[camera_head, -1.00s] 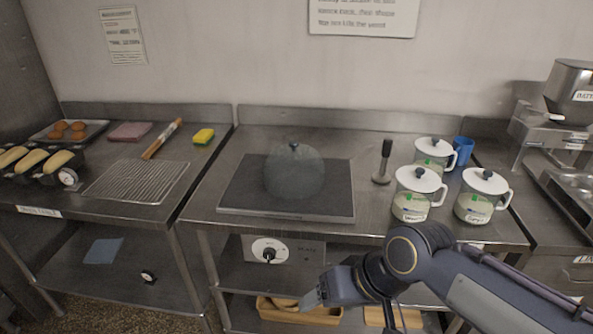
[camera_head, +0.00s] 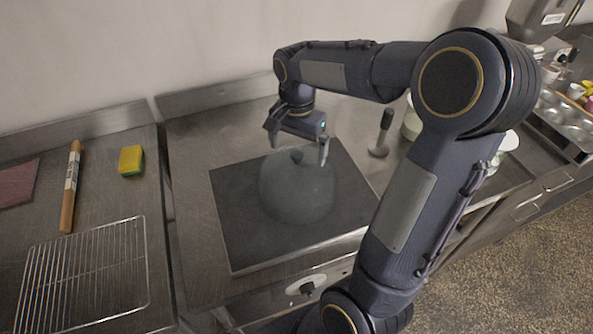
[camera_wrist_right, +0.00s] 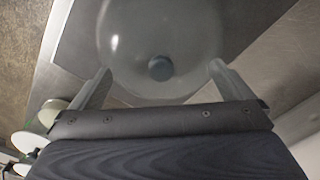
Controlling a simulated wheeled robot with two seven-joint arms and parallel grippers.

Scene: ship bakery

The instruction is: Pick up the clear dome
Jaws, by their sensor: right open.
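The clear dome (camera_head: 297,190) is a see-through cover with a dark knob (camera_head: 296,156) on top. It sits upright on the dark square plate (camera_head: 240,232) on the middle counter. My right gripper (camera_head: 298,150) is open just above the dome, with its fingers to either side of the knob. In the right wrist view the dome (camera_wrist_right: 135,40) fills the upper middle. Its knob (camera_wrist_right: 160,68) lies between the two spread fingers and is not gripped. My left gripper is not in view.
A dark upright-handled tool (camera_head: 381,135) stands right of the plate. White-lidded jars (camera_wrist_right: 32,142) are partly hidden behind my right arm. A wire rack (camera_head: 85,275), a rolling pin (camera_head: 70,188) and a yellow sponge (camera_head: 131,160) lie on the left counter.

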